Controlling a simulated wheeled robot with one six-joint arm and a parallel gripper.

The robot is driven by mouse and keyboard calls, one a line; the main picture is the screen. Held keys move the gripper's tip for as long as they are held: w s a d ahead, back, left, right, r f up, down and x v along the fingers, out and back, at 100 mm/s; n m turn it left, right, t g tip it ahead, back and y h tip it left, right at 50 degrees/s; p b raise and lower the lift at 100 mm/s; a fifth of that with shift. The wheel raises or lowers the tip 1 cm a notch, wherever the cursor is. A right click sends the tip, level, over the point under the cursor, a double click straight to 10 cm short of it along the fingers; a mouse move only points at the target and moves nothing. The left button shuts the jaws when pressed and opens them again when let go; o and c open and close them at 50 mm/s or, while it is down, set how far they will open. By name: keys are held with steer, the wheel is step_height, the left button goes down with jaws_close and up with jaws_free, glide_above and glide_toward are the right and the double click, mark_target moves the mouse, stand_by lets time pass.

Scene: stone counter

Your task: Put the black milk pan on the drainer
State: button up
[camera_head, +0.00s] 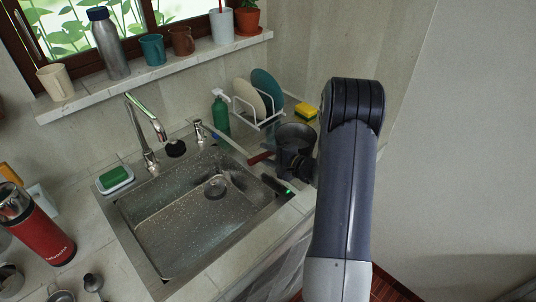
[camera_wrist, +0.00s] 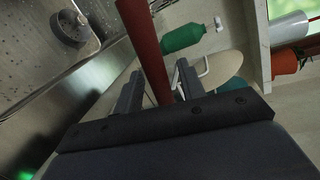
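The black milk pan (camera_head: 297,136) stands on the counter right of the sink, with its red-brown handle (camera_head: 262,158) pointing left toward the sink's edge. My gripper (camera_head: 290,166) is low beside the pan and is partly hidden by my arm. In the wrist view the handle (camera_wrist: 147,45) runs between the two spread fingers of my gripper (camera_wrist: 158,78). A gap shows on the right side of the handle. The pan's bowl is hidden there. The drainer (camera_head: 248,119) is a white wire rack behind the pan, holding a cream plate and a teal plate.
The steel sink (camera_head: 165,240) lies left of the pan, with a tap (camera_head: 149,155) behind it. A green soap bottle (camera_head: 221,113) stands left of the rack, and a yellow sponge (camera_head: 305,112) lies to its right. A red flask (camera_head: 38,228) stands far left.

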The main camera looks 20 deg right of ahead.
steer(key=shift+r, duration=0.15)
steer(key=b+v, duration=0.1)
steer(key=v, duration=1.1)
steer(key=p+x, duration=0.1)
steer(key=x, duration=1.1)
steer(key=shift+d, duration=0.1)
